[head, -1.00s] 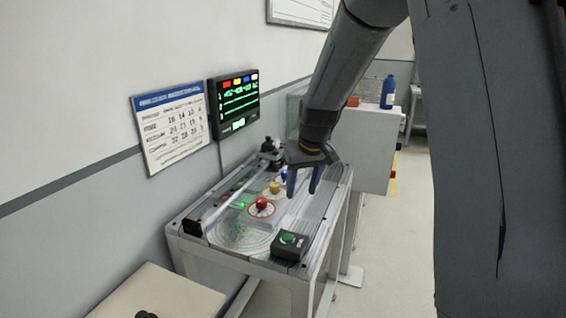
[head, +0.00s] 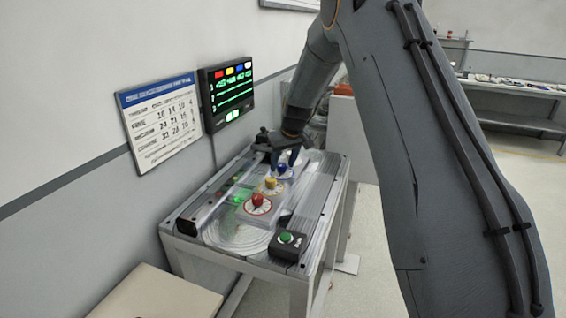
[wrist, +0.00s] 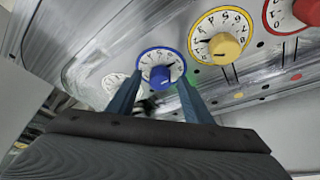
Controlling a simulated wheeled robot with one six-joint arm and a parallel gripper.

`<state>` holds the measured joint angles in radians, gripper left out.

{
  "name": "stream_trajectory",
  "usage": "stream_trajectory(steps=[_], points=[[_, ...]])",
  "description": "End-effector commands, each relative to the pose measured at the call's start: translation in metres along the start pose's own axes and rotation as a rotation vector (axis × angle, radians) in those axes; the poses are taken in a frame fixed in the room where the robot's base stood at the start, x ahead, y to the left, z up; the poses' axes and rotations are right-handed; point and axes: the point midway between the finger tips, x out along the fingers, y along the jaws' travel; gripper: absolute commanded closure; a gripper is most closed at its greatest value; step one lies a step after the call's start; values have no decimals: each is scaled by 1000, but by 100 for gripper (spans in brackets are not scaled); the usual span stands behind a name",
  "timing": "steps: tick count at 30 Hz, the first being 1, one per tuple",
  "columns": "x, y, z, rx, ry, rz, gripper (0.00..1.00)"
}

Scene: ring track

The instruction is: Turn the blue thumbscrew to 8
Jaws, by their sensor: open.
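The blue thumbscrew (wrist: 160,75) has a blue-rimmed white dial (wrist: 146,57) with black marks in the wrist view; its setting is too small to read.
A yellow knob (head: 270,182) and a red knob (head: 257,199) stand nearer on the same table. A black box with a green button (head: 286,238) sits at the near corner. A screen (head: 228,95) and a printed chart (head: 160,118) hang on the wall.

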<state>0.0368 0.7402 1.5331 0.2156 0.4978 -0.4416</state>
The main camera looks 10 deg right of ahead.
Motion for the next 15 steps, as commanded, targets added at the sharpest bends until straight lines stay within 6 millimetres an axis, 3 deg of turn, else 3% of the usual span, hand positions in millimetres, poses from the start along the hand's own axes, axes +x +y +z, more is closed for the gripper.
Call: stream_trajectory(steps=[10,11,15], points=[[5,0,0,0,0,0,54],[5,0,0,0,0,0,56],[5,0,0,0,0,0,79]])
